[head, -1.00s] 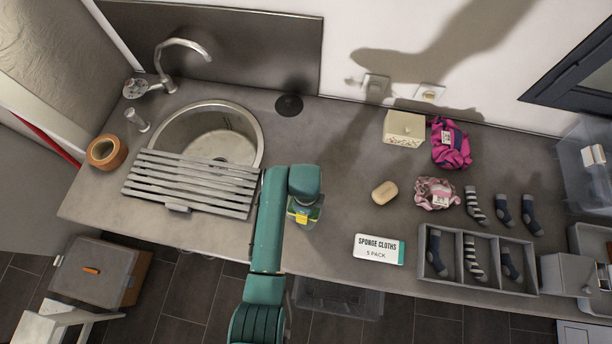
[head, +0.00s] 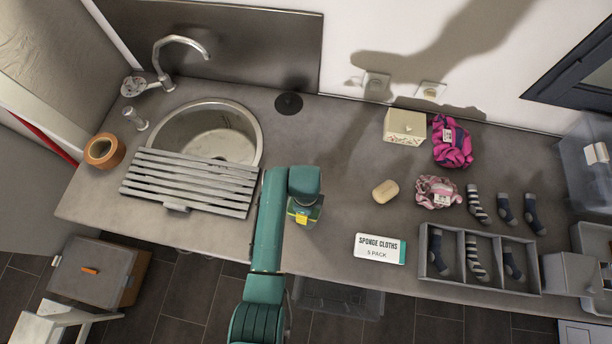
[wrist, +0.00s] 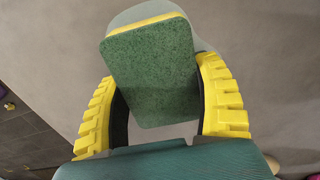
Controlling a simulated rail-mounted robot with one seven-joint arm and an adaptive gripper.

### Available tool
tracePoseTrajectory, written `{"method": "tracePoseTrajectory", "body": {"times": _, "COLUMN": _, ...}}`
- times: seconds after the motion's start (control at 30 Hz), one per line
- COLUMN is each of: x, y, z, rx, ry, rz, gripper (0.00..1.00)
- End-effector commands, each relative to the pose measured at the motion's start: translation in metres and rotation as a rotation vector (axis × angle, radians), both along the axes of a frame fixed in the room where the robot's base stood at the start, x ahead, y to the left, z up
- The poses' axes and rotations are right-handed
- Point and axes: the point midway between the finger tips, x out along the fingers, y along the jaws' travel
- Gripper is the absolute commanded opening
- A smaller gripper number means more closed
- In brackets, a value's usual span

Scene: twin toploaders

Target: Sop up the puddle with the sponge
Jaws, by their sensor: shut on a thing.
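My gripper (wrist: 157,85) is shut on the sponge (wrist: 150,75), with one yellow ribbed finger on each side of it. The sponge has a dark green scouring face and a thin yellow edge; it sits slightly tilted between the fingers. A pale, glossy, round-edged patch that looks like the puddle (wrist: 142,9) shows behind the sponge's top in the wrist view. The sponge hides most of it, and I cannot tell whether they touch. In the head view my gripper (head: 303,216) is over the counter, right of the sink rack, and the arm covers much of that spot.
The grey counter (head: 335,225) holds a slatted rack (head: 190,182) over the sink (head: 222,135). To the right are a soap bar (head: 385,190), a sponge cloths pack (head: 379,249), a sock tray (head: 475,283) and bundled cloths. The counter's front edge is close to my gripper.

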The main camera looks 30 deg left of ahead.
Motion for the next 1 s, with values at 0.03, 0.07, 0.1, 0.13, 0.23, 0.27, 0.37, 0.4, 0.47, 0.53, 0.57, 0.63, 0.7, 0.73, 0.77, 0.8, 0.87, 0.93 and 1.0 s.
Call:
{"method": "tracePoseTrajectory", "body": {"times": 0.03, "x": 0.0, "y": 0.0, "z": -0.002, "rx": 0.0, "ry": 0.0, "rz": 0.0, "gripper": 0.38}}
{"method": "tracePoseTrajectory", "body": {"times": 0.07, "x": 0.0, "y": 0.0, "z": -0.002, "rx": 0.0, "ry": -0.001, "rz": 0.0, "gripper": 0.38}}
{"method": "tracePoseTrajectory", "body": {"times": 0.1, "x": 0.0, "y": 0.0, "z": -0.003, "rx": 0.0, "ry": -0.001, "rz": 0.0, "gripper": 0.38}}
{"method": "tracePoseTrajectory", "body": {"times": 0.13, "x": 0.0, "y": 0.0, "z": -0.003, "rx": 0.0, "ry": -0.001, "rz": 0.0, "gripper": 0.38}}
{"method": "tracePoseTrajectory", "body": {"times": 0.23, "x": 0.0, "y": 0.0, "z": -0.005, "rx": 0.0, "ry": -0.001, "rz": 0.0, "gripper": 0.38}}
{"method": "tracePoseTrajectory", "body": {"times": 0.27, "x": 0.0, "y": 0.0, "z": -0.006, "rx": 0.0, "ry": -0.001, "rz": 0.0, "gripper": 0.38}}
{"method": "tracePoseTrajectory", "body": {"times": 0.37, "x": 0.0, "y": 0.0, "z": -0.006, "rx": 0.0, "ry": -0.002, "rz": 0.0, "gripper": 0.38}}
{"method": "tracePoseTrajectory", "body": {"times": 0.4, "x": 0.0, "y": 0.0, "z": -0.006, "rx": 0.0, "ry": -0.001, "rz": 0.0, "gripper": 0.38}}
{"method": "tracePoseTrajectory", "body": {"times": 0.47, "x": -0.003, "y": -0.001, "z": -0.004, "rx": 0.0, "ry": 0.0, "rz": 0.0, "gripper": 0.38}}
{"method": "tracePoseTrajectory", "body": {"times": 0.53, "x": -0.009, "y": -0.003, "z": -0.003, "rx": 0.0, "ry": 0.002, "rz": 0.001, "gripper": 0.38}}
{"method": "tracePoseTrajectory", "body": {"times": 0.57, "x": -0.012, "y": -0.003, "z": -0.003, "rx": -0.002, "ry": 0.003, "rz": 0.001, "gripper": 0.38}}
{"method": "tracePoseTrajectory", "body": {"times": 0.63, "x": -0.017, "y": -0.005, "z": -0.002, "rx": 0.0, "ry": 0.002, "rz": 0.001, "gripper": 0.38}}
{"method": "tracePoseTrajectory", "body": {"times": 0.7, "x": -0.023, "y": -0.007, "z": -0.002, "rx": -0.002, "ry": 0.003, "rz": 0.001, "gripper": 0.38}}
{"method": "tracePoseTrajectory", "body": {"times": 0.73, "x": -0.026, "y": -0.008, "z": -0.002, "rx": -0.001, "ry": 0.003, "rz": 0.001, "gripper": 0.38}}
{"method": "tracePoseTrajectory", "body": {"times": 0.77, "x": -0.028, "y": -0.008, "z": -0.002, "rx": -0.001, "ry": 0.003, "rz": 0.001, "gripper": 0.38}}
{"method": "tracePoseTrajectory", "body": {"times": 0.8, "x": -0.032, "y": -0.009, "z": -0.003, "rx": -0.001, "ry": 0.003, "rz": 0.001, "gripper": 0.38}}
{"method": "tracePoseTrajectory", "body": {"times": 0.87, "x": -0.037, "y": -0.011, "z": -0.003, "rx": -0.001, "ry": 0.003, "rz": 0.001, "gripper": 0.38}}
{"method": "tracePoseTrajectory", "body": {"times": 0.93, "x": -0.043, "y": -0.013, "z": -0.003, "rx": -0.002, "ry": 0.003, "rz": 0.001, "gripper": 0.38}}
{"method": "tracePoseTrajectory", "body": {"times": 1.0, "x": -0.046, "y": -0.014, "z": -0.004, "rx": 0.0, "ry": 0.001, "rz": 0.0, "gripper": 0.38}}
